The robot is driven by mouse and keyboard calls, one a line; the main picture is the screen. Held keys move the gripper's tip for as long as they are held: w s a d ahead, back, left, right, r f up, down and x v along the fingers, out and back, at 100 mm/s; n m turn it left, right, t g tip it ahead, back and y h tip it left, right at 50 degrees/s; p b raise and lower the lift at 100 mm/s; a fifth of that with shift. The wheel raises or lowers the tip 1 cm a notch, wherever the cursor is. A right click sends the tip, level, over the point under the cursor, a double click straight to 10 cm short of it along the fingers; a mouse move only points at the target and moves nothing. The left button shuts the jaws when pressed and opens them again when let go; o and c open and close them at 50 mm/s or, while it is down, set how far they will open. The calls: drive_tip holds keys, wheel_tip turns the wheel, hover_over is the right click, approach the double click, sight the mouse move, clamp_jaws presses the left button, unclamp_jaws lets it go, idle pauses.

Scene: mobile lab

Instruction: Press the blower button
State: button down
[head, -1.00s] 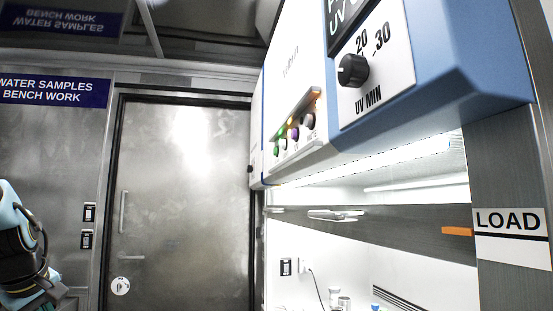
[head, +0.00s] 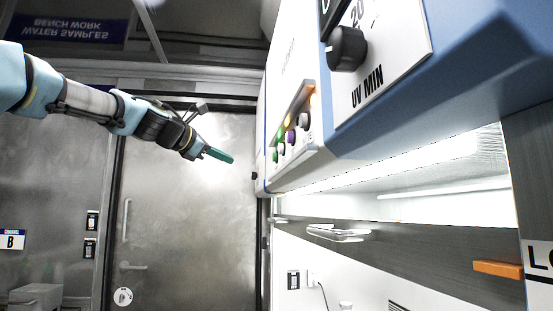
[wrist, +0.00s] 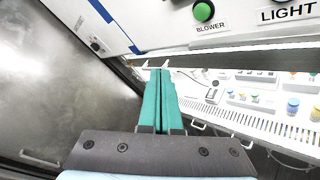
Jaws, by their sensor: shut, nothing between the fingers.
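The blower button (wrist: 203,11) is a green round button above a BLOWER label at the top of the wrist view. In the head view, a green button (head: 276,156) sits at the far end of the button row on the cabinet's front. My gripper (head: 231,158) has teal fingers held together with nothing between them. In the head view it is left of the button row, with a visible gap. In the wrist view the fingertips (wrist: 160,72) lie below and left of the blower button, not touching it. The button is fully visible there.
A LIGHT label (wrist: 286,14) is right of the blower button. The UV timer knob (head: 347,48) projects from the cabinet front. Below is a lit work opening with an orange tab (head: 498,269) at its edge. A steel door (head: 185,240) stands behind my arm.

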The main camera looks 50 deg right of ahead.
sight(275, 157)
drive_tip(key=shift+s+d+r+h, duration=0.2)
drive_tip(key=shift+r+h, duration=0.1)
drive_tip(key=shift+r, duration=0.3)
drive_tip(key=s+d+p, duration=0.4)
drive_tip(key=s+d, duration=0.1)
drive_tip(key=d, duration=0.1)
drive_tip(key=shift+s+d+p, duration=0.2)
drive_tip(key=shift+d+p, duration=0.2)
idle(1.8)
drive_tip(key=shift+s+d+p, duration=0.3)
drive_tip(key=shift+s, duration=0.05)
